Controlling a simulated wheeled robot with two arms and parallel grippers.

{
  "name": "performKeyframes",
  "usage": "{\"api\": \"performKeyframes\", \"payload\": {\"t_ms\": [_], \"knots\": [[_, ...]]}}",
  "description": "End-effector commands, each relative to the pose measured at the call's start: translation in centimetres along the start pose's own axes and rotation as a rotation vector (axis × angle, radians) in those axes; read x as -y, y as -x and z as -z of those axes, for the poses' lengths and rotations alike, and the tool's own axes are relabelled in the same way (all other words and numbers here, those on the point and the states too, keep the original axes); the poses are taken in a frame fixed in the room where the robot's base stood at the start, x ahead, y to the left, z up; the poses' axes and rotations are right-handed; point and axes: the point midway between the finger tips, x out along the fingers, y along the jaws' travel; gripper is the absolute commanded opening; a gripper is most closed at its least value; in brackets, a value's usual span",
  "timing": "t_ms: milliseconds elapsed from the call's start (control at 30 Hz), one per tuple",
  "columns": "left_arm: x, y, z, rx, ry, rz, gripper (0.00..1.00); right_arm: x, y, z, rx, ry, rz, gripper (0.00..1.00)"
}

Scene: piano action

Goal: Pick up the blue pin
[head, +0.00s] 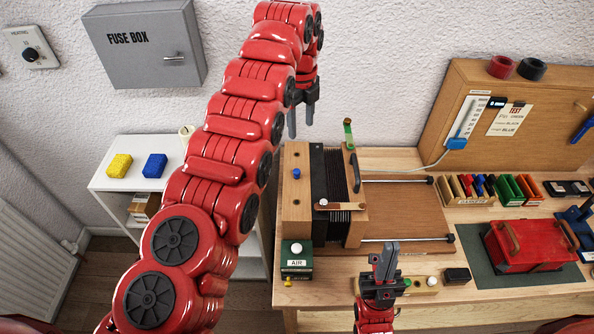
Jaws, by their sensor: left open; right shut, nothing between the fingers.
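A small blue peg (296,173), which looks like the blue pin, stands on the wooden end block (295,200) of the bellows device on the bench. My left gripper (300,130) is open and empty, fingers pointing down, above and behind the blue peg and apart from it. My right gripper (384,249) is shut and empty, in front of the bellows device near the bench's front. Nothing hides the blue peg.
A post with a green top (348,132) and a black handle (355,172) rise from the bellows device. An AIR box (297,264) with a white button stands at its front left. A red case (530,245) and a rack of coloured pieces (490,188) lie right.

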Motion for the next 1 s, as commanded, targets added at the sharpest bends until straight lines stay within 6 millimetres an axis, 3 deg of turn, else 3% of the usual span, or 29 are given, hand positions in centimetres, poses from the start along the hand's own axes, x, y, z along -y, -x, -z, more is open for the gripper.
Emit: {"api": "performKeyframes", "payload": {"t_ms": [67, 133, 400, 567, 633, 1000], "knots": [[-0.8, 0.7, 0.6, -0.015, -0.027, -0.031, 0.63, 0.0, 0.2, 0.0, 0.000, 0.000, 0.000, 0.00], [-1.2, 0.1, 0.8, -0.020, -0.037, -0.042, 0.63, 0.1, 1.0, -0.2, 0.000, 0.000, 0.000, 0.00], [-1.2, -4.5, 0.8, -0.019, -0.035, -0.039, 0.63, 0.3, 5.2, -0.9, 0.000, 0.000, 0.000, 0.00], [-1.4, -7.2, 0.6, -0.018, -0.033, -0.041, 0.63, 0.3, 6.8, -1.2, 0.000, 0.000, 0.000, 0.00], [-1.4, -7.6, 0.5, -0.017, -0.032, -0.041, 0.63, 0.3, 5.8, -1.0, 0.000, 0.000, 0.000, 0.00], [-1.5, -11.1, 0.8, -0.020, -0.034, -0.041, 0.63, 0.2, 4.6, -0.8, 0.000, 0.000, 0.000, 0.00]]}}
